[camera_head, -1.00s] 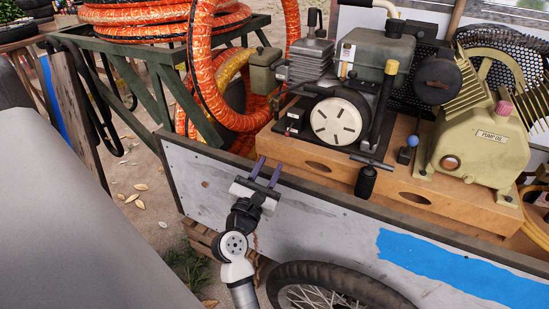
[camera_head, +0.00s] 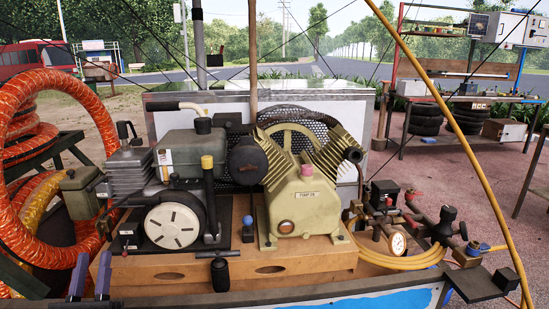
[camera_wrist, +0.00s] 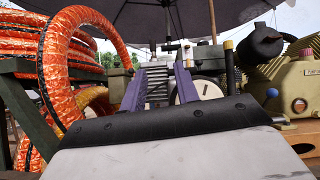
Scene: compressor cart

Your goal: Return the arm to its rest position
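My gripper (camera_head: 90,280) is at the lower left of the head view. Its two purple fingers point up and stand apart, with nothing between them. They are in front of the left end of the wooden base and the orange hose; the rest of the arm is below the picture. In the wrist view the gripper (camera_wrist: 159,90) also shows spread purple fingers, with the finned engine behind them. The compressor cart carries an engine (camera_head: 190,155) with a white round cover and a cream pump (camera_head: 300,205) on a wooden base (camera_head: 170,270).
A thick orange hose (camera_head: 28,225) is coiled at the left, close to my gripper. Valves and a gauge (camera_head: 397,243) sit at the cart's right end. Behind are shelves with tyres (camera_head: 467,117) and open paving.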

